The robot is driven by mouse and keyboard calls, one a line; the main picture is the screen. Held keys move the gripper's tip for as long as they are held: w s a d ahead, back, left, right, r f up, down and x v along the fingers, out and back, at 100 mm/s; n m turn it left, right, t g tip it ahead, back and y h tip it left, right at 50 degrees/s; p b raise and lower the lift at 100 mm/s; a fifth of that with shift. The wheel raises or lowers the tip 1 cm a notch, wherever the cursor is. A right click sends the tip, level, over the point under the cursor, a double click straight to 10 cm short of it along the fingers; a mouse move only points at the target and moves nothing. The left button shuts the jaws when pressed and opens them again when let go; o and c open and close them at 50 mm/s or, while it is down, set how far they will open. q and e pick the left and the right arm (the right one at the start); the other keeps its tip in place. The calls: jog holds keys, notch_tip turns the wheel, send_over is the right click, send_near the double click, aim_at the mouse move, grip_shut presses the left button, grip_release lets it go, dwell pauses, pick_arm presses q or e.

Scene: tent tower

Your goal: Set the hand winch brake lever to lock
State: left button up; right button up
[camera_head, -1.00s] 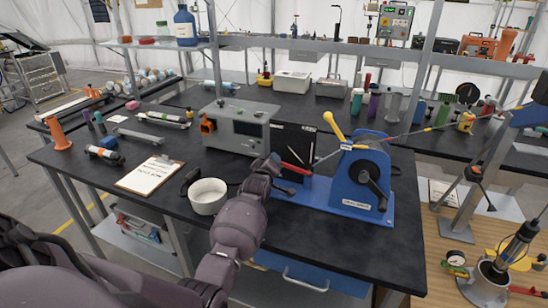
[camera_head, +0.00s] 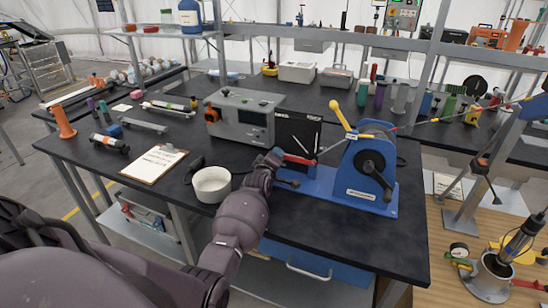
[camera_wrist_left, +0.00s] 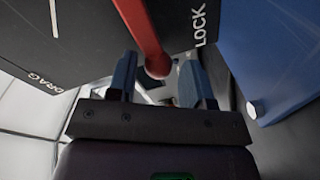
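The blue hand winch (camera_head: 350,180) stands on the dark workbench, with a yellow handle on top and a black crank at its side. Its red brake lever (camera_head: 300,160) shows in front of a black panel (camera_head: 298,133). In the left wrist view the red lever (camera_wrist_left: 143,30) ends in a round knob, close beside the word LOCK and away from the word DRAG. My left gripper (camera_wrist_left: 161,80) is open, with its two blue fingers on either side of the knob; contact cannot be told. In the head view my left gripper (camera_head: 277,172) is at the lever, its fingers partly hidden. My right gripper is not in view.
A white bowl (camera_head: 212,186), a clipboard (camera_head: 154,164) and a grey instrument box (camera_head: 243,117) are on the bench left of the winch. A taut line runs from the winch to the right. The front right bench corner is clear.

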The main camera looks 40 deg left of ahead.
pick_arm(q)
jog(key=shift+o, duration=0.8)
jog(key=shift+d+f, duration=0.15)
jog(key=shift+f, duration=0.35)
jog(key=shift+r, duration=0.1)
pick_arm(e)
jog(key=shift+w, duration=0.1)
pick_arm(q)
jog(key=shift+r, duration=0.15)
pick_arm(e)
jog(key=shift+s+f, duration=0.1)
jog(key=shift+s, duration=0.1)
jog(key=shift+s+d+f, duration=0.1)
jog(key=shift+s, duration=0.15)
pick_arm(q)
jog(key=p+v, duration=0.1)
jog(key=v, duration=0.8)
jog(key=shift+s+r, duration=0.1)
jog(key=shift+r, duration=0.05)
jog(key=shift+s+d+r, duration=0.1)
jog(key=shift+s+d, duration=0.1)
jog(key=shift+s, duration=0.5)
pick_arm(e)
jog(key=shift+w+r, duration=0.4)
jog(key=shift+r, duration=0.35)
